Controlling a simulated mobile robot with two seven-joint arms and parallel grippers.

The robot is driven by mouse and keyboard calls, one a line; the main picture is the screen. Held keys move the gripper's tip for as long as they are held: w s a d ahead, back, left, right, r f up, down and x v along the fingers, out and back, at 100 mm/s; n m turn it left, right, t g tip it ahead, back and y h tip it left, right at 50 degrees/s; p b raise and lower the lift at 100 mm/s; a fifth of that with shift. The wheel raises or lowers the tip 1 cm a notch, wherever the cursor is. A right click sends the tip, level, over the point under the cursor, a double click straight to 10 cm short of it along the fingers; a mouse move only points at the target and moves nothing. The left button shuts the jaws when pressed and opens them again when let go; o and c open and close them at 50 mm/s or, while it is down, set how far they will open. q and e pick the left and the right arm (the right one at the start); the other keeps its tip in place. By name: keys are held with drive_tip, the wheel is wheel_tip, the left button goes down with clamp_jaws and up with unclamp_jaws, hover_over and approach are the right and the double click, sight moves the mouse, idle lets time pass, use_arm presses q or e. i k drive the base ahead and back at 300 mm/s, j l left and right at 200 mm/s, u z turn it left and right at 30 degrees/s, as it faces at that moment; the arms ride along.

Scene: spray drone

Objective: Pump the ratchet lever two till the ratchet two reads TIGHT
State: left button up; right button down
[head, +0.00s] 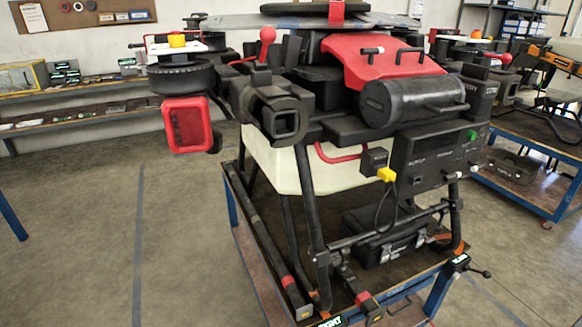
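A large spray drone (375,90) stands on a wheeled stand (262,268). At the stand's front right corner is a small black fitting with a light label (460,261), too small to read. A thin dark lever with a round knob (486,273) sticks out to the right from it. At the front edge is a black bar with a red band (368,301). A green and white label (330,321) beside it is cut by the bottom edge, and I cannot read it surely. Which fitting is ratchet two cannot be told. Neither of my grippers is in view.
A black case (384,240) sits under the drone between its legs. A yellow plug (386,174) with a black cable hangs at its front. Shelves (75,92) line the left wall. A second drone bench (525,190) stands at right. Floor is clear at left and front right.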

sight(486, 274)
drive_tip(key=z, duration=1.55)
